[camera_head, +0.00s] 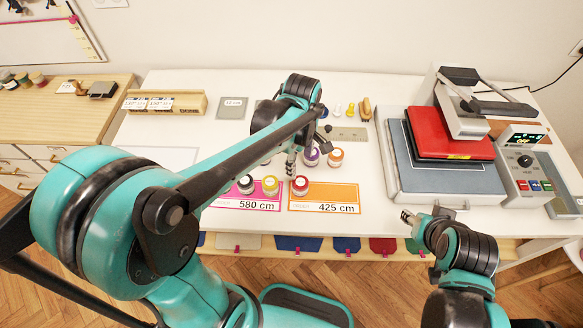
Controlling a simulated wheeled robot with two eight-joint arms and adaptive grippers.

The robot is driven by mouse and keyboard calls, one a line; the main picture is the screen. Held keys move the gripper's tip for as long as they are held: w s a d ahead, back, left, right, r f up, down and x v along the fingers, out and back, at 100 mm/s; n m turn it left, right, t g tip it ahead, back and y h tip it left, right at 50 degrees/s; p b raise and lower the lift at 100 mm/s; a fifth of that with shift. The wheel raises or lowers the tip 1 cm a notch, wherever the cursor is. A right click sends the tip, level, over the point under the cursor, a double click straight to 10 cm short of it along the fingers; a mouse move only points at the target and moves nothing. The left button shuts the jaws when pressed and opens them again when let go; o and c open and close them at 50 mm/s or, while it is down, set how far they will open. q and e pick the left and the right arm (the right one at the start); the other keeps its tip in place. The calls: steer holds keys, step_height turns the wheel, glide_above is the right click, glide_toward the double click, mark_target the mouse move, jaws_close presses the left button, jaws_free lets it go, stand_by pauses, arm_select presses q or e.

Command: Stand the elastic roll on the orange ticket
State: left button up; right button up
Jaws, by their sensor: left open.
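The orange ticket (345,193), marked 425 cm, lies near the table's front edge. A red-topped roll (300,187) stands on its left part. Black-topped (246,185) and yellow-topped (270,186) rolls stand on the pink ticket (232,203), marked 580 cm. Purple (312,158) and orange (336,157) rolls stand behind the orange ticket. I cannot tell which roll is the elastic one. My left gripper (291,173) is open, pointing down just behind the red-topped roll, with nothing visible in it. My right gripper (408,216) is at the table's front edge, its jaws unclear.
A heat press (447,135) with a red plate stands at the right, beside a control box (530,170). A wooden box (165,102) and a grey card (233,107) are at the back left. My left arm hides part of the table's middle. The orange ticket's right part is bare.

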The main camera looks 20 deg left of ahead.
arm_select(q)
steer(key=s+a+r+m+t, duration=0.2)
steer(key=s+m+t, duration=0.1)
steer(key=s+m, duration=0.2)
steer(key=s+a+r+m+t, duration=0.2)
steer(key=s+m+t, duration=0.2)
steer(key=m, duration=0.6)
steer(key=shift+s+a+r, duration=0.15)
steer(key=shift+s+r, duration=0.2)
steer(key=shift+s, duration=0.2)
steer(key=shift+f, duration=0.15)
